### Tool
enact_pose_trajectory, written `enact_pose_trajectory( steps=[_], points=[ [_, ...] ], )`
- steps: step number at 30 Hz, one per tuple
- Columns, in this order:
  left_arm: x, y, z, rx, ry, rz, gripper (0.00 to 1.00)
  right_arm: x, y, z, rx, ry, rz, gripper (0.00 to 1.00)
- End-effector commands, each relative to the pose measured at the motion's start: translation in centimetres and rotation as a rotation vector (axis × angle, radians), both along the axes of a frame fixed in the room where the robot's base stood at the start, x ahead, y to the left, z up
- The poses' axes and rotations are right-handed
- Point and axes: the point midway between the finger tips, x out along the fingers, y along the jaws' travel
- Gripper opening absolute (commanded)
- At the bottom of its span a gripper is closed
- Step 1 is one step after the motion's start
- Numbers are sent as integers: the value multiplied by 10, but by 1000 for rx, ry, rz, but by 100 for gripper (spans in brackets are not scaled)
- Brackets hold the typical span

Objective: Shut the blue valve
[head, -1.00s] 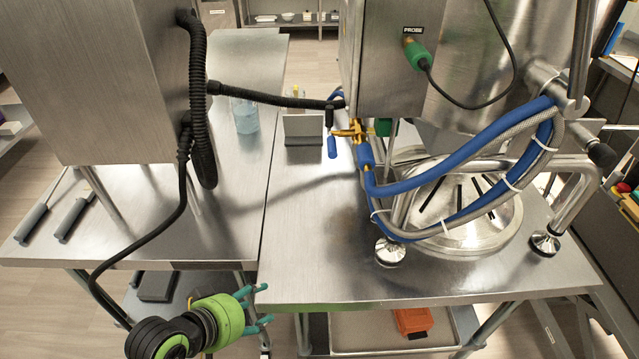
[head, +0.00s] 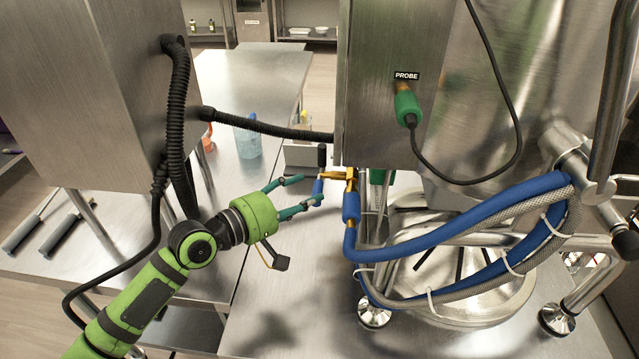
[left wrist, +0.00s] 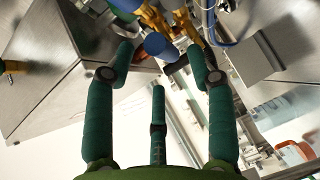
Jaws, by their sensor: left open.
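The blue valve is a brass fitting (head: 345,174) with a blue lever (head: 318,186) pointing left and down from it, at the lower edge of the steel machine. My left gripper (head: 309,188) reaches it from the left with its teal fingers open. In the left wrist view, the rounded blue lever end (left wrist: 156,45) lies between the tips of the open fingers (left wrist: 160,58), below brass parts (left wrist: 152,17). I cannot tell whether a finger touches it. My right gripper is out of view.
A blue hose (head: 455,220) and a braided hose run right from the brass fitting. A black-handled lever (head: 322,155) sits just above the blue one. A black corrugated hose (head: 265,128) crosses behind. The table (head: 290,290) in front is clear.

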Motion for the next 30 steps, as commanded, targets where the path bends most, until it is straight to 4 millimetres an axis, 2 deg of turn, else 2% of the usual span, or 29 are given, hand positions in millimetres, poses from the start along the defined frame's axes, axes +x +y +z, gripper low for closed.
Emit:
enact_pose_trajectory(
  steps=[2, 5, 8, 12, 17, 20, 21, 22, 30],
  points=[
    [9, -10, 2, -3, -1, -1, 55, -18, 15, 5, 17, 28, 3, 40],
    [17, -18, -1, -1, -1, -1, 55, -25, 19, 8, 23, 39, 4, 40],
    [22, -23, -3, 1, -1, -1, 55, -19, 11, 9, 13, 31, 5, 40],
    [24, -25, -4, 2, -2, -1, 55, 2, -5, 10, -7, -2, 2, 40],
    [24, -25, -5, 2, -2, -1, 55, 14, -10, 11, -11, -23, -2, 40],
    [24, -25, -5, 3, -1, -1, 19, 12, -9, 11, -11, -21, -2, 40],
    [24, -25, -5, 3, -1, -1, 3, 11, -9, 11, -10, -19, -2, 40],
    [24, -25, -5, 3, -1, -1, 0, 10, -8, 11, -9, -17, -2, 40],
    [24, -25, -6, 2, -8, -1, 0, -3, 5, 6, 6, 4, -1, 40]
  ],
)
